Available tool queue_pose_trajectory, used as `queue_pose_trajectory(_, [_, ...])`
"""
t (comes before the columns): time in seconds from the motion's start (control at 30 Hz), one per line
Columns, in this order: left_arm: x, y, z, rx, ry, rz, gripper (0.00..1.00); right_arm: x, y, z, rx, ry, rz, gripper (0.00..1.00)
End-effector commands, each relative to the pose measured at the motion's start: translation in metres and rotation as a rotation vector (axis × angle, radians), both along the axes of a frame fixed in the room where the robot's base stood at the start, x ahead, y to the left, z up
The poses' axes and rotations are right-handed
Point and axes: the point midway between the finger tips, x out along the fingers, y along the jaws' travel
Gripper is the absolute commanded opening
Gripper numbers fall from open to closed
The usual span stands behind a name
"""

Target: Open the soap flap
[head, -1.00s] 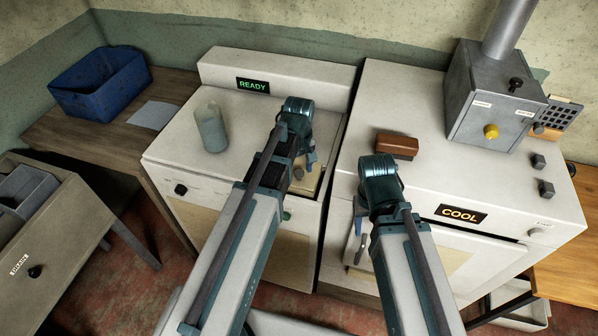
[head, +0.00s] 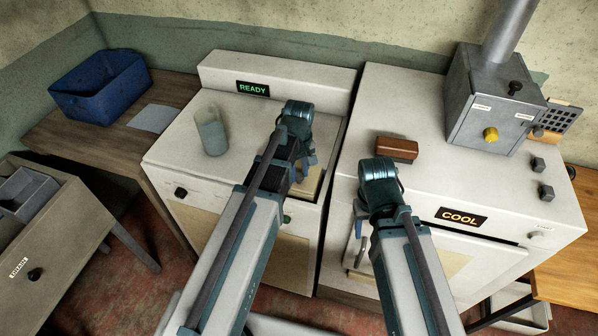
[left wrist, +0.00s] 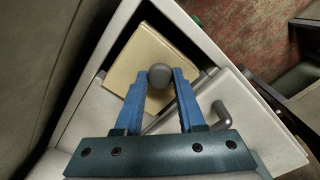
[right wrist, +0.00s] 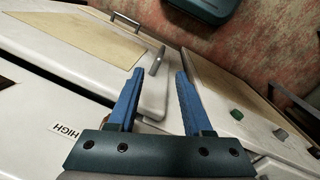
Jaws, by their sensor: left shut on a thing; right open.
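The soap flap appears to be the tan square panel (left wrist: 140,58) in the top of the left white machine (head: 228,110). It also shows in the head view (head: 312,186), partly hidden by my left arm. My left gripper (left wrist: 160,82) is shut on a round grey knob (left wrist: 160,72) at the panel's edge; it also shows in the head view (head: 303,168). A dark gap shows along one panel edge, but I cannot tell how far the panel is raised. My right gripper (right wrist: 158,75) is open and empty, in front of the right machine.
A translucent cup (head: 211,132) stands on the left machine, below the READY display (head: 253,88). A brown block (head: 397,149) lies on the right machine, with a COOL display (head: 460,215). A grey handle (right wrist: 158,60) shows beyond my right fingers. A blue bin (head: 100,86) is at the left.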

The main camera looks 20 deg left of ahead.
Motion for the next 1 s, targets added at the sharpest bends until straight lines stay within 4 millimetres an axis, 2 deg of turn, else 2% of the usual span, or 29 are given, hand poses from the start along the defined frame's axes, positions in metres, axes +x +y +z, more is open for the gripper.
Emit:
queue_pose_trajectory(0.77, [0.0001,-0.0001,0.0001,0.000,0.000,0.000,0.00,0.0000,0.0000,0.0001,0.000,0.000,0.000,0.50])
queue_pose_trajectory(1.0, [0.0042,-0.0001,0.0058,0.000,-0.001,0.000,0.00,0.0000,0.0001,0.0058,0.000,0.000,0.000,0.50])
